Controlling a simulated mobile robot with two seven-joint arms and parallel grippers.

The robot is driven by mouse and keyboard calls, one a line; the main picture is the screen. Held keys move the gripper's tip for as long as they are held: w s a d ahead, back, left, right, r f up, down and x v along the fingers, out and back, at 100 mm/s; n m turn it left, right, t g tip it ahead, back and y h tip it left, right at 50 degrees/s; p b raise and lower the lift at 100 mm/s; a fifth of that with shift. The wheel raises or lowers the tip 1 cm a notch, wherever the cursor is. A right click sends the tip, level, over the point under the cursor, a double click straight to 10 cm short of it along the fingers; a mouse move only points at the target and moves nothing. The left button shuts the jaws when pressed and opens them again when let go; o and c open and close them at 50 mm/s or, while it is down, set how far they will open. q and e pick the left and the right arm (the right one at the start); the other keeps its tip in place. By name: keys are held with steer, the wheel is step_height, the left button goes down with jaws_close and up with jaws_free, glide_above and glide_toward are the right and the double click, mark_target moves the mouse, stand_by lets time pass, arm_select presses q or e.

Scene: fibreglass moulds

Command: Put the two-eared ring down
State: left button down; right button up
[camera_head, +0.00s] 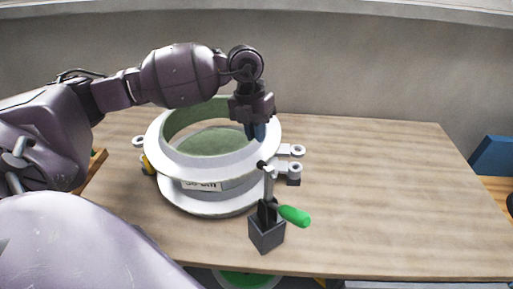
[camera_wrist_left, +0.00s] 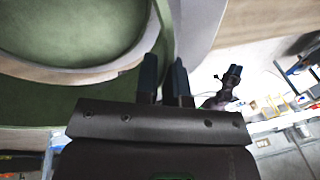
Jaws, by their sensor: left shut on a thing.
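The two-eared ring (camera_head: 215,166) is whitish with a green inner wall, and has a holed ear at its left and right. It is over a white lower mould (camera_head: 215,207) with a green inside and a label on its side. I cannot tell whether the two touch. My left gripper (camera_head: 256,133) comes down from above and is shut on the ring's wall at its right rear. In the left wrist view, its fingers (camera_wrist_left: 165,85) straddle the wall beside the green inside. A dark gripper, probably my right one (camera_wrist_left: 232,75), shows small there; its jaws are unclear.
A toggle clamp with a green handle (camera_head: 293,215) stands on a dark block (camera_head: 267,233) just in front of the mould. A yellow part (camera_head: 147,163) shows at the mould's left. The wooden table (camera_head: 390,200) is clear on the right. A blue object (camera_head: 492,155) lies beyond its right edge.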

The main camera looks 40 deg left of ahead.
mark_target(256, 148)
arm_select(q)
steer(key=shift+a+x, duration=0.25)
steer(key=shift+x, duration=0.8)
steer(key=shift+a+x, duration=0.2)
steer(key=shift+x, duration=0.85)
steer(key=shift+w+f, duration=0.15)
steer(key=shift+f, duration=0.25)
steer(key=c, duration=1.7)
jaws_free()
steer(key=shift+f+b, duration=0.2)
steer(key=shift+b, duration=0.1)
steer(key=o, duration=0.5)
steer(key=shift+r, duration=0.6)
steer(key=p+v, duration=0.1)
steer(key=v, duration=1)
steer(key=shift+r, duration=0.1)
